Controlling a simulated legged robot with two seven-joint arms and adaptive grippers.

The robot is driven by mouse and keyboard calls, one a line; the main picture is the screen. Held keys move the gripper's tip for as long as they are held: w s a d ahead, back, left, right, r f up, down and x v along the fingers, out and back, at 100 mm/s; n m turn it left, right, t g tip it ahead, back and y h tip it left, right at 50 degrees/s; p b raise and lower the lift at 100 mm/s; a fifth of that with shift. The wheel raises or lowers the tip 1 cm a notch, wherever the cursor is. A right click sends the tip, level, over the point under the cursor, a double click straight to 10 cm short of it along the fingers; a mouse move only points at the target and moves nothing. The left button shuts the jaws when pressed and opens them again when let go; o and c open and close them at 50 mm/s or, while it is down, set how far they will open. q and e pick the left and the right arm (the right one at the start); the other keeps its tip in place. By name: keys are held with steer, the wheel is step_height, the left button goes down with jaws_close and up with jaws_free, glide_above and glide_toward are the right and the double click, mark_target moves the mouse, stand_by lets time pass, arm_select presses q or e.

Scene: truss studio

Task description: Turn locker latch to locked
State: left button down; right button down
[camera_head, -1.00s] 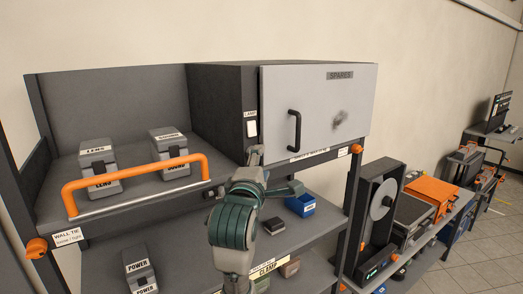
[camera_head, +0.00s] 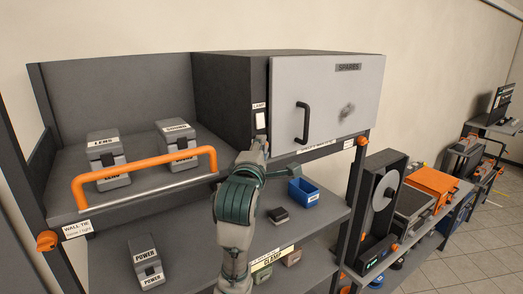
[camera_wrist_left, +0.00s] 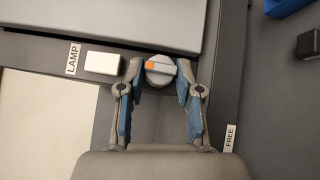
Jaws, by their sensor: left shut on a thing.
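The locker (camera_head: 325,95) is a grey box labelled SPARES with its pale door shut and a black handle on it. Its latch (camera_wrist_left: 160,70) is a round grey knob with an orange mark on the left of its bar, seen in the left wrist view. The bar lies nearly level there. My left gripper (camera_wrist_left: 161,72) is shut on the latch, one finger on each side. In the head view my left gripper (camera_head: 258,147) is at the locker's lower front corner and hides the latch. My right gripper is in neither view.
A white switch (camera_wrist_left: 102,63) labelled LAMP sits close beside the left finger. A FREE label (camera_wrist_left: 230,137) is at the lower right. An orange rail (camera_head: 145,172) crosses the shelf front at left. A blue bin (camera_head: 303,192) stands on the shelf below.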

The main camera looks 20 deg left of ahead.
arm_select(q)
steer(key=m+g, duration=0.2)
steer(key=shift+d+r+m+g, duration=0.15)
steer(key=shift+m+g, duration=0.15)
steer(key=shift+g, duration=0.1)
steer(key=shift+w, duration=0.1)
steer(key=c, duration=0.8)
jaws_free()
steer(key=shift+d, duration=0.2)
steer(key=v, duration=1.1)
steer(key=shift+s+d, duration=0.2)
steer(key=shift+s, duration=0.1)
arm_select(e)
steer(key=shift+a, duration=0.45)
